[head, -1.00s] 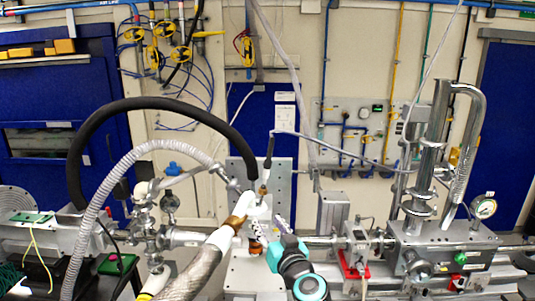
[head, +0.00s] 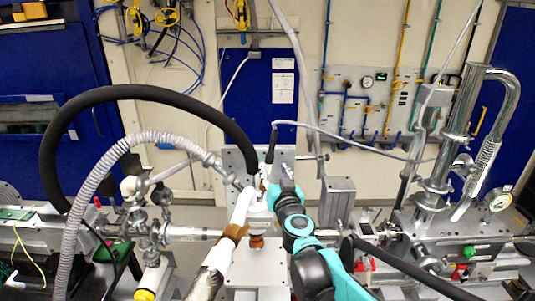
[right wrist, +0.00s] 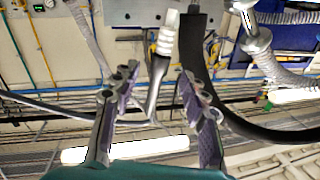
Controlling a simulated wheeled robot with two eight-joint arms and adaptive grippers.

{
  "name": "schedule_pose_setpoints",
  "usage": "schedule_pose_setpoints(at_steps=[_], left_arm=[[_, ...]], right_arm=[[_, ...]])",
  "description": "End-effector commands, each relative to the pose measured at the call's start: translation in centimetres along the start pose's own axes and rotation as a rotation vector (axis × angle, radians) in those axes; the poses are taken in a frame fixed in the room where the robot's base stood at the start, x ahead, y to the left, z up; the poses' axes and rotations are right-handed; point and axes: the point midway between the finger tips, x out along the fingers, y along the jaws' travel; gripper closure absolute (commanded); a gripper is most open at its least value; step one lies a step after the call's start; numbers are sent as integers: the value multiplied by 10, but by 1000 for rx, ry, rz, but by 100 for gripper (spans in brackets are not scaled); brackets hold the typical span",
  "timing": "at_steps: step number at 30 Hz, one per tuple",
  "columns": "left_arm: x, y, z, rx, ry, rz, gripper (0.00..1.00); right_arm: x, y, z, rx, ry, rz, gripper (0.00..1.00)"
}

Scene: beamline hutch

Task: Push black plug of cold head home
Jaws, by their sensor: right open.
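The black plug (head: 270,146) stands upright on top of the cold head, with a grey cable leaving its upper end. The cold head (head: 260,213) has a pale body with a copper-coloured part below. My right gripper (head: 285,172) is beside the plug, just right of and below it. In the right wrist view, my right gripper (right wrist: 158,73) is open, with a finger on each side of the dark tapered plug (right wrist: 156,80) and a gap on both sides. A white ribbed piece adjoins the plug. How deep the plug sits cannot be told.
A thick black hose (head: 140,93) arches over the left side, and it passes close by the fingers in the right wrist view (right wrist: 190,50). A grey corrugated hose (head: 80,210) curves below it. A steel pipe assembly (head: 457,145) stands at the right.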

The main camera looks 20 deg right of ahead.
Motion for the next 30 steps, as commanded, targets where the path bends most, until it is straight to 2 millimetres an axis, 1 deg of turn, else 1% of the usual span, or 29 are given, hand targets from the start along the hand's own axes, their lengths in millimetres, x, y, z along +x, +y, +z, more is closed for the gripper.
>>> schedule_pose_setpoints(at_steps=[6, 12, 15, 18, 25, 26, 27, 30], left_arm=[[-4, 0, -3, 0, 0, 0, 60], [-7, 0, -5, 0, 0, 0, 60], [-8, 0, -6, 0, 0, 0, 60], [-8, 0, -6, 0, 0, 0, 60], [-8, 0, -6, 0, 0, 0, 60], [-8, 0, -6, 0, 0, 0, 60], [-8, 0, -6, 0, 0, 0, 60], [-8, 0, -6, 0, 0, 0, 60]], right_arm=[[34, 0, -1, 0, 0, 0, 56], [60, 0, -1, 0, 0, -1, 56], [68, 0, -1, 0, 0, -1, 56], [71, 0, 0, 0, 0, -1, 56], [71, 0, 0, 0, 0, -1, 56], [71, 0, 0, 0, 0, -1, 64], [71, 0, 0, 0, 0, -1, 74], [71, 0, 0, 0, 0, -1, 98]])
